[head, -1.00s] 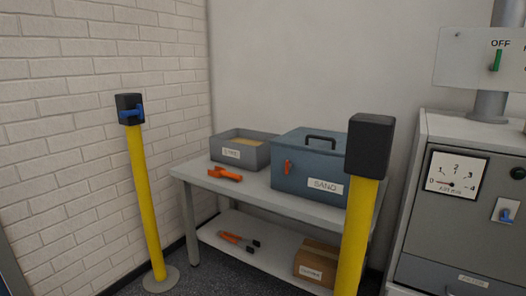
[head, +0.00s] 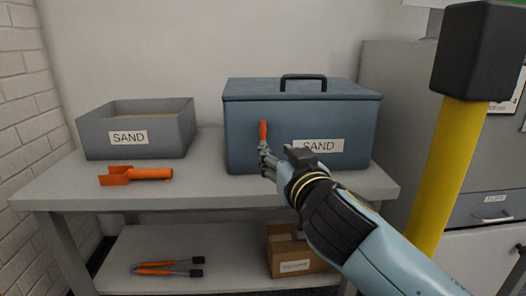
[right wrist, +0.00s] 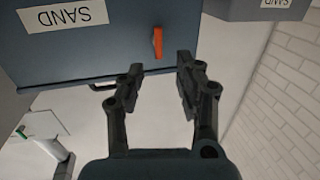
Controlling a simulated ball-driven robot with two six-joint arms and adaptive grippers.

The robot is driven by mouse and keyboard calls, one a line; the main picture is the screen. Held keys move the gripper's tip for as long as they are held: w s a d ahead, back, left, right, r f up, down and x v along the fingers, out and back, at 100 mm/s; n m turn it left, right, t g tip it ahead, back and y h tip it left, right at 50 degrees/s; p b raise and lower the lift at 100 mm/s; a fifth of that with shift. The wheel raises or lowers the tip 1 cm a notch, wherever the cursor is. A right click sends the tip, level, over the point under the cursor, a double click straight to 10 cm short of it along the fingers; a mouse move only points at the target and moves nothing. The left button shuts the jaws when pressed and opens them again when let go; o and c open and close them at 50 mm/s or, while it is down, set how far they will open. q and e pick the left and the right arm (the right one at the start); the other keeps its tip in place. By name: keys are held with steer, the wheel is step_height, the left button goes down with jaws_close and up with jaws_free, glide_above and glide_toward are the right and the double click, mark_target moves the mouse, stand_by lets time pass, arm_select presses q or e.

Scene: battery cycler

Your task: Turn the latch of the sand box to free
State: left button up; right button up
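The blue lidded sand box (head: 302,110) stands on the table with its lid down and a black handle on top. Its orange latch (head: 263,133) is upright on the front face, left of the SAND label. My right gripper (head: 266,160) is just in front of the box, at the latch's lower end. In the right wrist view the latch (right wrist: 158,42) shows ahead of the fingertips, and the right gripper (right wrist: 160,78) is open with nothing between its fingers. I cannot tell whether a finger touches the latch. My left gripper is not in view.
An open grey sand bin (head: 135,130) and an orange scoop (head: 136,175) are on the table (head: 220,188) to the left. Orange tongs (head: 165,268) and a cardboard box (head: 290,250) lie on the lower shelf. A yellow post (head: 445,170) stands at the right.

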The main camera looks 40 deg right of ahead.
mark_target(264, 128)
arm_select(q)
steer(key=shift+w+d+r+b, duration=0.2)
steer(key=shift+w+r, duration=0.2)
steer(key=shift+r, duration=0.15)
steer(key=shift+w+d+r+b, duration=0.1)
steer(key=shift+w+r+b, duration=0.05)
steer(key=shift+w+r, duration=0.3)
arm_select(e)
steer(key=x, duration=0.3)
steer(key=r+x, duration=0.1)
steer(key=x, duration=0.6)
steer(key=shift+w+d+r, duration=0.25)
steer(key=shift+r, duration=0.15)
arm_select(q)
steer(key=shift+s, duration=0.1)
arm_select(e)
steer(key=shift+c, duration=0.4)
jaws_close()
